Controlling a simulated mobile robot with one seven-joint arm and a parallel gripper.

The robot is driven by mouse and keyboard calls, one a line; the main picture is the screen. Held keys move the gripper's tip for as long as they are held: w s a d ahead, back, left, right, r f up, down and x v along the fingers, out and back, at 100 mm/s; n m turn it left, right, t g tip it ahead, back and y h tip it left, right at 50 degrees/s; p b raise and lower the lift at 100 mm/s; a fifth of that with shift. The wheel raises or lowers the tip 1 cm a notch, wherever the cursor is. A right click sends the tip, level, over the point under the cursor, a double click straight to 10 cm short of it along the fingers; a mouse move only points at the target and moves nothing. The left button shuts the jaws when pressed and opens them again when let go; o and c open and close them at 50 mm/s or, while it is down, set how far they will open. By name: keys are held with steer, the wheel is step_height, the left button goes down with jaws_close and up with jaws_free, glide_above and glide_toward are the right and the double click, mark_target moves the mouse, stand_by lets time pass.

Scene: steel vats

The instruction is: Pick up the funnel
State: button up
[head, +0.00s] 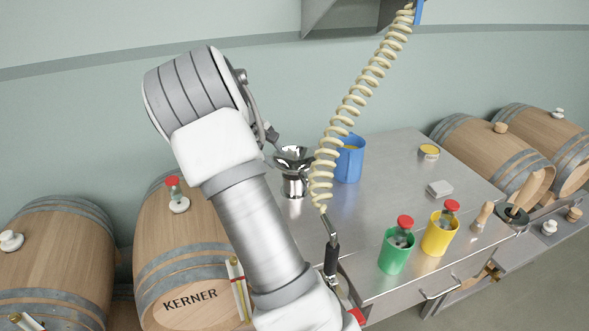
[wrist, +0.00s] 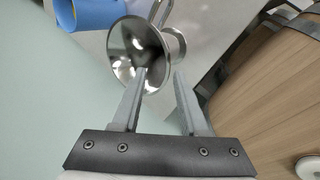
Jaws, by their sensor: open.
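The funnel (wrist: 122,48) is shiny steel, and its wide round mouth faces the camera in the wrist view. In the head view the funnel (head: 291,154) sits at the top of a small steel vessel (head: 294,187) on the steel table, beside a blue jug (head: 349,160). My gripper (wrist: 160,73) is open and empty at the funnel. The left fingertip overlaps the funnel's mouth, and the right fingertip is just outside its rim. I cannot tell whether either finger touches it. In the head view my fingers are mostly hidden by my arm.
A coiled cream hose (head: 352,108) hangs close to the right of the funnel. A green cup (head: 396,252) and a yellow cup (head: 439,234) stand near the front of the table (head: 385,215). Barrels (head: 62,255) stand on both sides.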

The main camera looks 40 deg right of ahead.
mark_target(280, 167)
steer(key=x, duration=0.8)
steer(key=shift+a+f+p, duration=0.15)
steer(key=shift+a+p, duration=0.15)
steer(key=shift+p, duration=0.1)
jaws_close()
stand_by(1.0)
